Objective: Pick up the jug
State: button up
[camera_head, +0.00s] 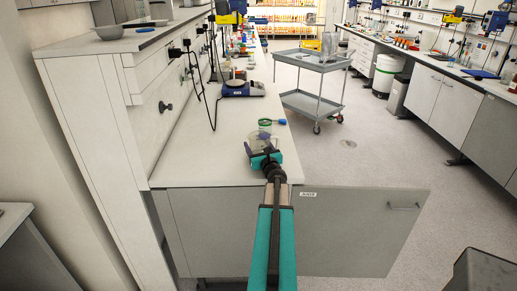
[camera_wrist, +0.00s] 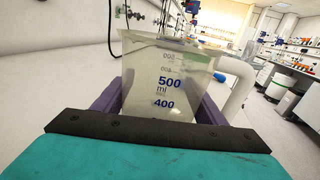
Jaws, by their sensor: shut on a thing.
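The jug (camera_wrist: 165,85) is a clear measuring jug with blue markings, including 500 ml and 400, and a whitish handle (camera_wrist: 238,85) on its right. It stands upright between the purple-lined fingers of my gripper (camera_wrist: 160,112) in the wrist view. The gripper is shut on the jug's body. In the head view the jug (camera_head: 257,139) is small and partly hidden by my gripper (camera_head: 262,153), over the near end of the white bench. Whether the jug's base touches the bench cannot be told.
The white bench (camera_head: 205,160) has bare room left of the jug. A green-and-blue item (camera_head: 272,122) lies just behind it. A blue-based device (camera_head: 242,88) stands farther back, with black cables at the left. A grey trolley (camera_head: 312,105) stands on the floor to the right.

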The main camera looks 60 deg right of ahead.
aim_at(257, 138)
jog(key=shift+r, duration=0.15)
jog(key=shift+r, duration=0.7)
jog(key=shift+r+b, duration=0.4)
jog(key=shift+r, duration=0.45)
jog(key=s+d+b, duration=0.1)
jog(key=s+d, duration=0.1)
jog(key=s, duration=0.5)
jog(key=s+d+r+b, duration=0.1)
jog(key=s+d+b, duration=0.1)
jog(key=s, duration=0.6)
jog(key=shift+s+d+r, duration=0.15)
jog(key=shift+d+r, duration=0.15)
jog(key=shift+d, duration=0.05)
jog(key=shift+r, duration=0.15)
